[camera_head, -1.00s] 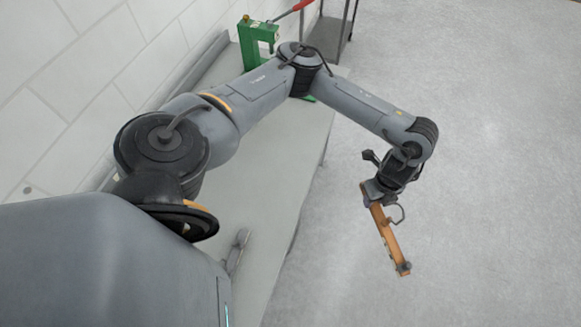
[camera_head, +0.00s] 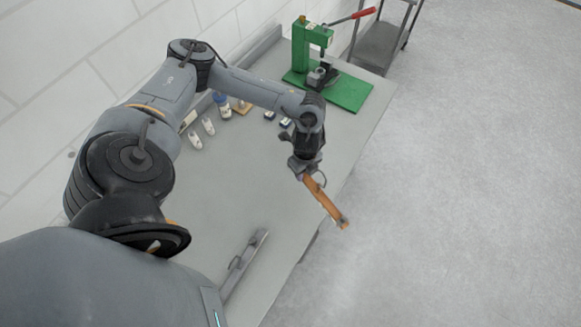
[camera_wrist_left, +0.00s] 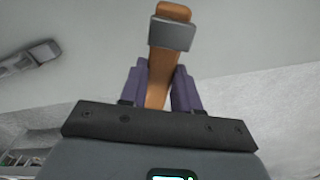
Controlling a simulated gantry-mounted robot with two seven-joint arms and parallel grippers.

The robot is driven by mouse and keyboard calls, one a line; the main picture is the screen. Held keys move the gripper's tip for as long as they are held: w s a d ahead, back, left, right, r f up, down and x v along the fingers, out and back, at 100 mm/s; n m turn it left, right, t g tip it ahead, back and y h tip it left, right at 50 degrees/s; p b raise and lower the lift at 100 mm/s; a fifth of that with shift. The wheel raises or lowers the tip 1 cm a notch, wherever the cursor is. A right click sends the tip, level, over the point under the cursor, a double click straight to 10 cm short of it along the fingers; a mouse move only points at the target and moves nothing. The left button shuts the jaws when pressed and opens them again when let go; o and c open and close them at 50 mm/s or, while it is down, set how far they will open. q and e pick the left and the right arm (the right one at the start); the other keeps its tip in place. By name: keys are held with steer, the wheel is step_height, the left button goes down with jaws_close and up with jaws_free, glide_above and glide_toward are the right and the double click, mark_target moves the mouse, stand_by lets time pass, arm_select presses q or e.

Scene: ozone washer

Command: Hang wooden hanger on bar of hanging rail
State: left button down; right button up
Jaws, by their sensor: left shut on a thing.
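My right gripper is out of view.
A grey bench (camera_head: 240,185) runs along the white wall. A green press (camera_head: 302,50) with a red handle stands at its far end, near a grey cart (camera_head: 380,42). A grey metal tool (camera_head: 243,262) lies near the front. Open floor is right.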

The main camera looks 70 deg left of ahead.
arm_select(q)
steer(key=a+f, duration=0.2)
steer(key=a, duration=0.1)
steer(key=s+a+f, duration=0.1)
steer(key=a+f, duration=0.1)
steer(key=a, duration=0.2)
steer(key=a+f, duration=0.2)
steer(key=a, duration=0.1)
steer(key=shift+s+a+f+p, duration=0.1)
steer(key=shift+s+a+p, duration=0.05)
steer(key=shift+s+p, duration=0.15)
steer(key=shift+f+p, duration=0.3)
steer(key=shift+f, duration=1.75)
steer(key=shift+f, duration=0.1)
steer(key=c, duration=0.8)
jaws_free()
steer(key=shift+r, duration=0.2)
step_height(320, 180, up, 12)
